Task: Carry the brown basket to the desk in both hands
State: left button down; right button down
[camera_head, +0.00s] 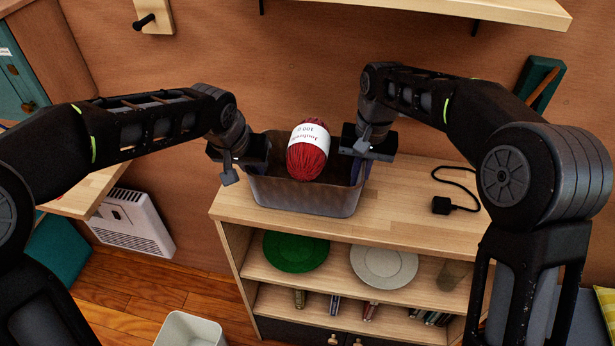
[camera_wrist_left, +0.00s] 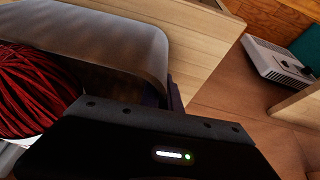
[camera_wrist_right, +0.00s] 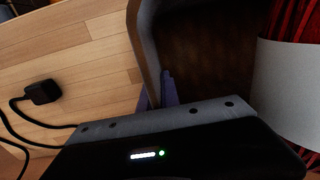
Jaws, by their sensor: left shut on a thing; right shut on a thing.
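The brown basket (camera_head: 305,196) is at the top of the wooden shelf unit, near its front edge. I cannot tell whether it rests on the top or is slightly raised. A red yarn ball with a white label (camera_head: 308,158) is in it. My left gripper (camera_head: 248,168) is shut on the basket's left end. My right gripper (camera_head: 362,160) is shut on its right end. The basket wall also shows in the left wrist view (camera_wrist_left: 125,40) and the right wrist view (camera_wrist_right: 147,45). The desk is probably the light wooden surface (camera_head: 85,190) at the left, partly behind my left arm.
The shelf unit's top (camera_head: 415,200) is bare to the right, apart from a black plug with a cable (camera_head: 442,205). A green plate (camera_head: 296,252) and a white plate (camera_head: 384,266) are below. A white heater (camera_head: 130,222) and a white bin (camera_head: 190,330) stand at the left.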

dwell(0.8)
